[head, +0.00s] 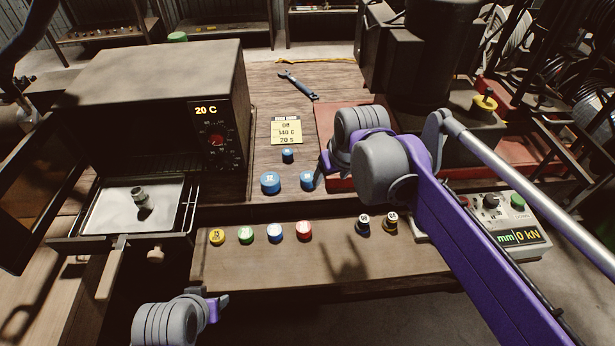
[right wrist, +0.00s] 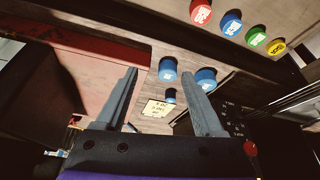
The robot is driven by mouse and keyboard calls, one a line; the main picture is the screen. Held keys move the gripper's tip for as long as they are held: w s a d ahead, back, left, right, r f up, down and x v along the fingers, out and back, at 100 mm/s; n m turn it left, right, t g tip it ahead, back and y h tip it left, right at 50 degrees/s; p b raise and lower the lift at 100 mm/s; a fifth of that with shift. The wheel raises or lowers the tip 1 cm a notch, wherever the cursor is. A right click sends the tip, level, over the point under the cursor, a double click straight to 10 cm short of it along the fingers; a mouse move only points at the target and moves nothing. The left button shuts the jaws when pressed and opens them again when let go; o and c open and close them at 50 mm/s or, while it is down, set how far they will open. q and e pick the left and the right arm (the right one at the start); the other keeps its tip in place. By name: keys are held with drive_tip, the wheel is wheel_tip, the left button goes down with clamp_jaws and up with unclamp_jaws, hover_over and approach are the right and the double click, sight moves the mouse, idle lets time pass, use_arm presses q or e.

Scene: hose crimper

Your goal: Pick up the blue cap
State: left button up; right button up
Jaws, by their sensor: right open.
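Three blue caps stand on the bench around the yellow note: a small one (head: 287,155) close to the note, a large one (head: 270,183) and a medium one (head: 307,180). In the right wrist view they show as two bigger caps (right wrist: 206,77) (right wrist: 168,70) and the small one (right wrist: 170,96). Another blue-topped cap (head: 275,232) sits in the front row. My right gripper (head: 322,165) is open and empty, just right of the medium cap; its fingers spread below the caps' line of sight in the wrist view (right wrist: 161,74). My left gripper (head: 220,305) is low at the front; its jaws are unclear.
A front ledge (head: 330,270) carries yellow, green, red and dark caps in a row. An oven (head: 150,95) with an open door and a tray (head: 110,215) holding a metal fitting stands left. A wrench (head: 298,85) lies behind. The black press (head: 430,60) and a control box (head: 515,225) are right.

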approach(308, 176)
drive_tip(key=f, duration=0.1)
drive_tip(key=w+f, duration=0.1)
drive_tip(key=shift+f+n, duration=0.25)
drive_tip(key=shift+n, duration=0.05)
drive_tip(key=shift+x, duration=3.05)
drive_tip(key=shift+a+r, duration=0.1)
drive_tip(key=shift+a, duration=0.05)
drive_tip(key=c, duration=1.1)
